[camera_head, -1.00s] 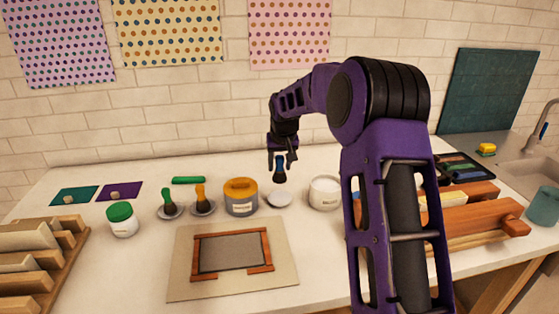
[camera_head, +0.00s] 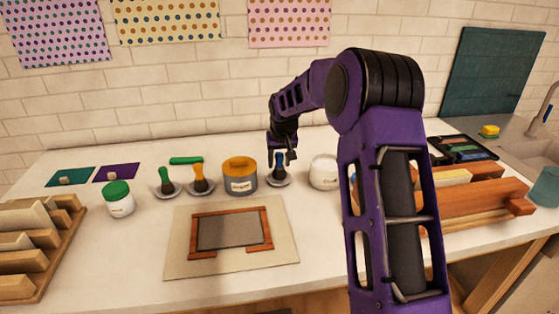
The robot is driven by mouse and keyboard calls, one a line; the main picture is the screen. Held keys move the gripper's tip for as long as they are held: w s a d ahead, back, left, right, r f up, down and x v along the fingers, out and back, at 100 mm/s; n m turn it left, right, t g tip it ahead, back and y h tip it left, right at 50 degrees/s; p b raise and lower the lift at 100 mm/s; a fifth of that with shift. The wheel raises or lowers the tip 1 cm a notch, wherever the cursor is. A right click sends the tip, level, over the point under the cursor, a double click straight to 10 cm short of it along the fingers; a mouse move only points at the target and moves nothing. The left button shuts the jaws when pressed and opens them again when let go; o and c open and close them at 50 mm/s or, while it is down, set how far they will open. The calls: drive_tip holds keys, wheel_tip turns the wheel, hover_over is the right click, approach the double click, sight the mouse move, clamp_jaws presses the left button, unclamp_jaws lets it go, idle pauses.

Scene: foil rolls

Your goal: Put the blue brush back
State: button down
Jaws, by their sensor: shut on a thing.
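The blue brush (camera_head: 279,172) stands upright, bristles down, at the white saucer (camera_head: 288,182) behind the mat. My gripper (camera_head: 281,155) points down from above and is shut on the brush's blue handle. The bristle end is at the saucer's surface; I cannot tell whether it presses on it. A green brush (camera_head: 165,181) and an orange brush (camera_head: 199,178) stand on saucers of their own to the left.
An orange-lidded grey jar (camera_head: 240,177) stands close left of the saucer, and a white jar (camera_head: 324,172) close right. A wooden frame (camera_head: 231,232) lies on a beige mat in front. Wooden blocks (camera_head: 465,210) fill the right side.

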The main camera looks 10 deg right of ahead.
drive_tip(key=shift+f+b, duration=0.4)
drive_tip(key=shift+f, duration=0.2)
idle(0.7)
unclamp_jaws()
idle(0.5)
idle(0.5)
drive_tip(key=shift+r+p, duration=2.15)
drive_tip(key=shift+r, duration=2.4)
